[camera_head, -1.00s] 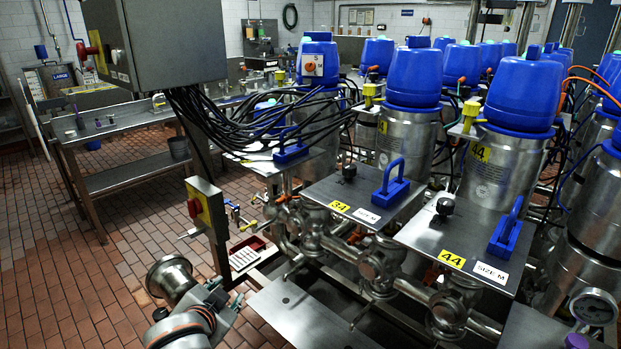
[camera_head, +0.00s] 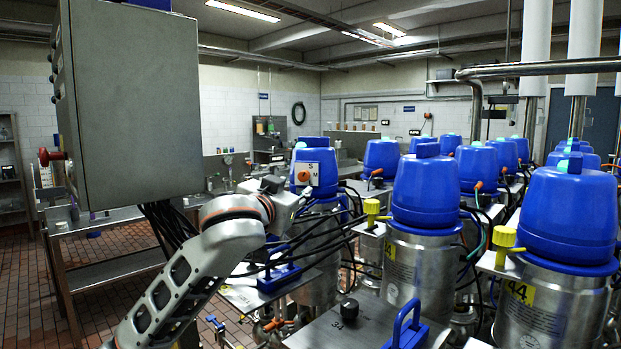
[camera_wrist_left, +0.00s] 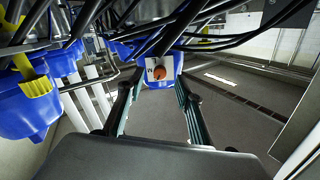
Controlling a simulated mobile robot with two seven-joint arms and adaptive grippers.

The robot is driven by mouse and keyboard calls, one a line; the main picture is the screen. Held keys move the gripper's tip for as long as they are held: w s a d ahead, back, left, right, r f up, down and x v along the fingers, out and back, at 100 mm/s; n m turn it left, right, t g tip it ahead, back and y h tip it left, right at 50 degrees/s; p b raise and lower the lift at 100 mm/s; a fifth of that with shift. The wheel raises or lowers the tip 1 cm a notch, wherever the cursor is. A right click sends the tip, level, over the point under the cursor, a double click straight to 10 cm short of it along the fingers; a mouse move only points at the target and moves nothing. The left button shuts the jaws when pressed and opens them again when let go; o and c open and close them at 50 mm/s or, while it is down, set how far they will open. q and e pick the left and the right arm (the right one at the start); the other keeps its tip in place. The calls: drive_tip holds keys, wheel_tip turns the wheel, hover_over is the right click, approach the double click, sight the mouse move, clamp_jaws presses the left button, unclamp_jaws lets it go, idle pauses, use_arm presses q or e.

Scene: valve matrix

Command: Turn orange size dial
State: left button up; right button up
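The orange dial (camera_head: 303,176) sits on a white plate marked "S" and "M" on the front of a blue valve head (camera_head: 318,155). In the left wrist view the orange dial (camera_wrist_left: 159,73) lies straight ahead, between the two fingers. My left gripper (camera_head: 299,193) reaches in from the left and is close to the plate, just below and left of the dial in the head view. Its fingers (camera_wrist_left: 157,90) are spread apart with nothing held between them. I cannot tell whether they touch the plate. My right gripper is not in view.
A grey control cabinet (camera_head: 130,105) hangs at the left. Black cables (camera_head: 165,228) run below it and behind my arm. More blue valve heads on steel cylinders (camera_head: 423,192) stand to the right. Yellow knobs (camera_head: 372,208) stick out beside them. Cables (camera_wrist_left: 150,25) also cross the wrist view.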

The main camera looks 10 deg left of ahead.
sight(302, 177)
use_arm(q)
drive_tip(key=shift+w+d+r, duration=0.1)
drive_tip(key=shift+w+r, duration=0.65)
drive_tip(key=shift+w, duration=0.35)
drive_tip(key=w+p, duration=0.1)
drive_tip(key=w, duration=0.2)
drive_tip(key=shift+w+d, duration=0.15)
drive_tip(key=shift+w, duration=0.1)
drive_tip(key=shift+w+f, duration=0.1)
drive_tip(key=shift+w, duration=0.75)
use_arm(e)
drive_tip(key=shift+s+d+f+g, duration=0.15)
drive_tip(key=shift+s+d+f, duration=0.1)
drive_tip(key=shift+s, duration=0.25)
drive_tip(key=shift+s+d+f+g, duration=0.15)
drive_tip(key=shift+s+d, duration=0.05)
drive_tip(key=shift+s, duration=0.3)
use_arm(q)
clamp_jaws()
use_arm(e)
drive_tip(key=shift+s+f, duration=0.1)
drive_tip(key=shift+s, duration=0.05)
